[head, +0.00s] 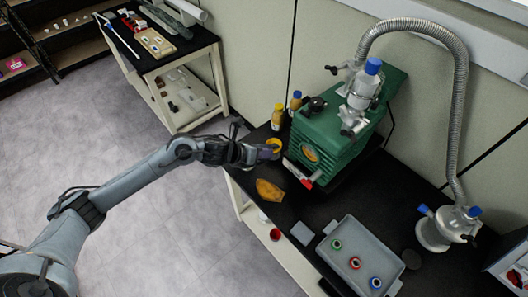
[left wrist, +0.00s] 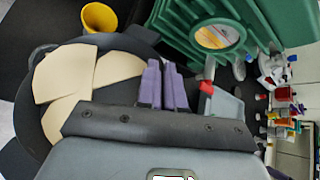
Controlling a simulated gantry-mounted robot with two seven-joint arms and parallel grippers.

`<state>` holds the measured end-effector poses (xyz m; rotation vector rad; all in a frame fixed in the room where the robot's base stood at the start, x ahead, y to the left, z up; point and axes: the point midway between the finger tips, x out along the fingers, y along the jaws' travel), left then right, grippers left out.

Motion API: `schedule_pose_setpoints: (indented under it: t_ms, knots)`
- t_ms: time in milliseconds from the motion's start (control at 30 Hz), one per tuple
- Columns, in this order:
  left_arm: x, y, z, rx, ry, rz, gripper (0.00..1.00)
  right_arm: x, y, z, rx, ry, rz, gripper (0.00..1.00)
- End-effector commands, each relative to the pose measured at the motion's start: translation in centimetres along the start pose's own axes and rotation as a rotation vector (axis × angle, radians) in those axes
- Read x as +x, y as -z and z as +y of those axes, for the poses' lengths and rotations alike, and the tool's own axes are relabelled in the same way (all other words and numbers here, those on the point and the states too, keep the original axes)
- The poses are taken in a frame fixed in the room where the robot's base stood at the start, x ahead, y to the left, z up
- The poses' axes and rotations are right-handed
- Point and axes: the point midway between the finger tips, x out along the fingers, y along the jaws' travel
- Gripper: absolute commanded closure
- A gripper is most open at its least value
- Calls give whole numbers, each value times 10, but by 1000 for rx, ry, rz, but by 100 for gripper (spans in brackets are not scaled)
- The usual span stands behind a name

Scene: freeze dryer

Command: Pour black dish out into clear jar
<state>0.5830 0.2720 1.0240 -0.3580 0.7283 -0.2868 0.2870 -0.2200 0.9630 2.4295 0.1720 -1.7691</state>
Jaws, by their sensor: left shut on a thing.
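My left gripper (head: 264,152) is over the left edge of the black bench, beside the green machine. In the left wrist view its purple fingers (left wrist: 164,86) are close together. A round black dish (left wrist: 27,98) shows just left of them, with pale beige wedge-shaped pieces (left wrist: 88,72) on it. The fingers appear shut on its rim, but the gripper body hides part of the dish and the contact. In the head view the dish is hard to tell from the dark gripper. I cannot make out a clear jar in either view. My right gripper is not in view.
A yellow cup (head: 275,144) stands just beyond the gripper. The green machine (head: 336,135) with a hose is to the right. An orange-brown piece (head: 269,190) lies on the bench. A grey tray (head: 332,268) holds several coloured rings. Small bottles (head: 277,117) stand behind.

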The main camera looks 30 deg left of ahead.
Motion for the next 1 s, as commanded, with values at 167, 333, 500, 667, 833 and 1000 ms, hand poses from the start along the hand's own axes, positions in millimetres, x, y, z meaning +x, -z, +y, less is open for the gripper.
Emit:
schedule_pose_setpoints:
  t_ms: [167, 333, 500, 667, 833, 1000]
  knots:
    - [-1, -3, 0, -11, 6, 4, 100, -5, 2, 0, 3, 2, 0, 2]
    - [-2, -5, 0, -21, 12, 10, 100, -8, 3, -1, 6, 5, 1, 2]
    - [-3, -7, 0, -31, 16, 16, 100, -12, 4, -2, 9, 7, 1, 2]
    - [-3, -8, 0, -40, 21, 21, 100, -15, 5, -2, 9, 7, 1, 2]
    - [-4, -11, 1, -52, 28, 27, 100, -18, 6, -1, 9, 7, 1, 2]
    - [-5, -13, 2, -68, 36, 38, 100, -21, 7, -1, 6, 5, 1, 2]
